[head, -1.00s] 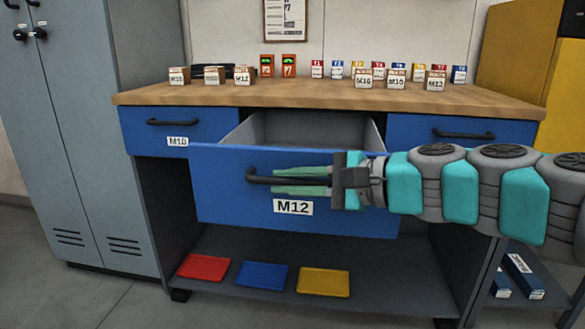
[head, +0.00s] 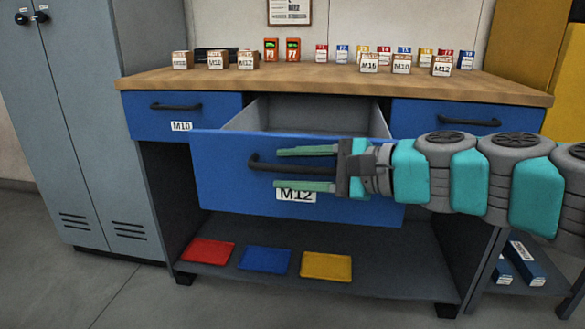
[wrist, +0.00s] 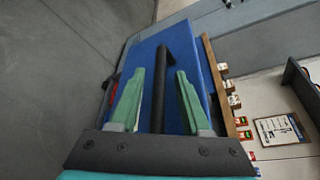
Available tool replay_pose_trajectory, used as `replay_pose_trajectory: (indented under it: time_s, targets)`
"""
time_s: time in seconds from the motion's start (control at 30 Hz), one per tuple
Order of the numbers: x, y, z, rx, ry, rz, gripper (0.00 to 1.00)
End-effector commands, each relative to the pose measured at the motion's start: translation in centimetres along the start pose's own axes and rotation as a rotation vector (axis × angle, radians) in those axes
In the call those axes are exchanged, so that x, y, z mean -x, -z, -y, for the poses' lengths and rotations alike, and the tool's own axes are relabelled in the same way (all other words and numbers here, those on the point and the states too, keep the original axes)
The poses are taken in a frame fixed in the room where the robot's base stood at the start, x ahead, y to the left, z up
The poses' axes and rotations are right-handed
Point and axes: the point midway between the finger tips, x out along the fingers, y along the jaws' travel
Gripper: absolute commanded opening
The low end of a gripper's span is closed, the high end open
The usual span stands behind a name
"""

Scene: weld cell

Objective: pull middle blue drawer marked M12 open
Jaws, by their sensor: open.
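The middle blue drawer (head: 225,185) marked M12 stands pulled out from the bench, and its grey inside shows behind the front. Its dark bar handle (head: 257,167) runs across the front above the M12 label (head: 296,195). My gripper (head: 276,168) comes in from the right and is open, with one green finger above the handle and one below it. In the wrist view the handle (wrist: 160,95) lies between the two spread fingers, with a gap on each side. The handle's right end is hidden behind my gripper, and the lower finger covers the label's top edge.
Shut blue drawers flank it: one marked M10 (head: 215,112) on the left, another (head: 410,120) on the right. Small boxes line the wooden worktop (head: 330,88). Red, blue and yellow trays (head: 327,266) lie on the lower shelf. A grey locker (head: 110,130) stands left.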

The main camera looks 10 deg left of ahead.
Motion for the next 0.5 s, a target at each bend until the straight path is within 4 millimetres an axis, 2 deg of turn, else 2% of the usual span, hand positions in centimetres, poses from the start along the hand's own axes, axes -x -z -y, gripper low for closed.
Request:
replay_pose_trajectory:
  time_s: [0.23, 0.5]
  targets:
    - [0.8, 0.1, 0.1, 0.000, 0.002, -0.002, 0.47]
    - [4.4, 0.1, 0.1, 0.000, 0.005, -0.004, 0.47]
